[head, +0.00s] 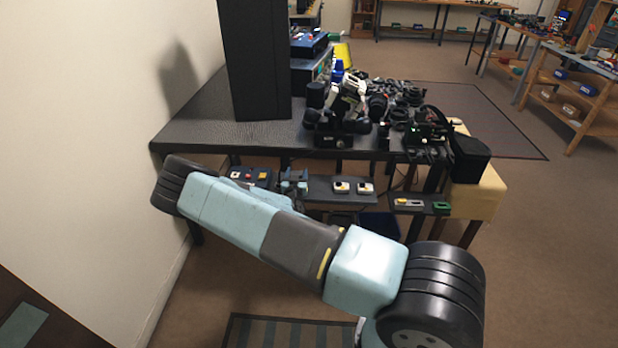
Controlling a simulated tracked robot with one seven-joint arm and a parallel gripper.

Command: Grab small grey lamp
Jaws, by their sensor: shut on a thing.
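My arm crosses the head view from the lower right to the black joint at the left, in front of the table. My gripper cannot be made out; the end of the arm seems hidden behind the arm's own links. What it holds does not show. I cannot pick out a small grey lamp with certainty. A pale grey and black jointed device (346,98) stands on the dark table (215,128), near its front edge. A small blue-grey item (294,183) shows at the lower shelf, just above my arm; I cannot tell what it is.
A tall black box (256,60) stands on the table's left part by the wall. Several dark lens parts (395,98) crowd the table's right. The lower shelf (325,190) bears small coloured items. A yellow stand (480,195) is at the right.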

